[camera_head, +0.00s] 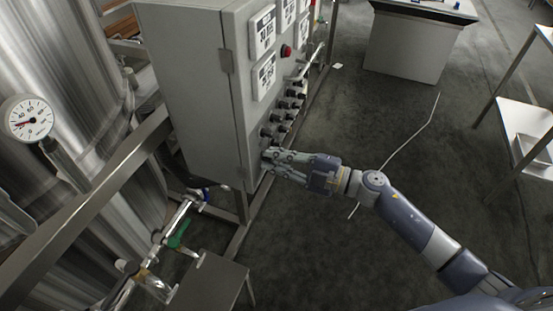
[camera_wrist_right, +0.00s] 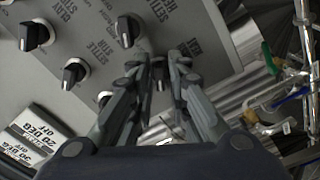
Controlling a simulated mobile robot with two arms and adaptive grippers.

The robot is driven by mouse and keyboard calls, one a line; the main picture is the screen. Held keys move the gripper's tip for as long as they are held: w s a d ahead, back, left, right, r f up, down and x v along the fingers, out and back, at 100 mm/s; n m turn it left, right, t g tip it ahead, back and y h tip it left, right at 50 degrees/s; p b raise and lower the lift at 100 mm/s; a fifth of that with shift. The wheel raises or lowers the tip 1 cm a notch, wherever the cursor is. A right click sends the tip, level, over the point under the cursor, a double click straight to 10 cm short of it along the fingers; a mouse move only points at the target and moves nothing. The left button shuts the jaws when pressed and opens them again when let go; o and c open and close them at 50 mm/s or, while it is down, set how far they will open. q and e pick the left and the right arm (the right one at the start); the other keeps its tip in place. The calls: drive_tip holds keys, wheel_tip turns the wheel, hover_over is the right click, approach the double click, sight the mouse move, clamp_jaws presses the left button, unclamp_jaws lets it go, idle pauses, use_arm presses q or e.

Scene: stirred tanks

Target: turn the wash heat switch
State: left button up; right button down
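The grey control cabinet (camera_head: 240,100) stands left of centre in the head view, with a row of black switches (camera_head: 279,117) down its front. My right gripper (camera_head: 270,160) is at the lower end of this row, close to the panel. In the wrist view its two fingers (camera_wrist_right: 160,62) point at the panel with a gap between them. A label (camera_wrist_right: 194,46) beside the fingertips seems to read HEAT. The switch between or behind the fingers is largely hidden, and I cannot tell whether they touch it. My left gripper is not in view.
Other black knobs (camera_wrist_right: 126,30) sit left of the fingers in the wrist view. A red button (camera_head: 286,51) is higher on the cabinet. Pipes with a green-handled valve (camera_head: 179,234) and a dial gauge (camera_head: 28,118) are at left. The floor right of the cabinet is mostly clear.

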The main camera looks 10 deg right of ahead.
drive_tip(key=shift+m+p, duration=3.9)
drive_tip(key=c, duration=1.7)
unclamp_jaws()
drive_tip(key=shift+d, duration=0.1)
drive_tip(key=v, duration=1.2)
drive_tip(key=shift+f, duration=0.1)
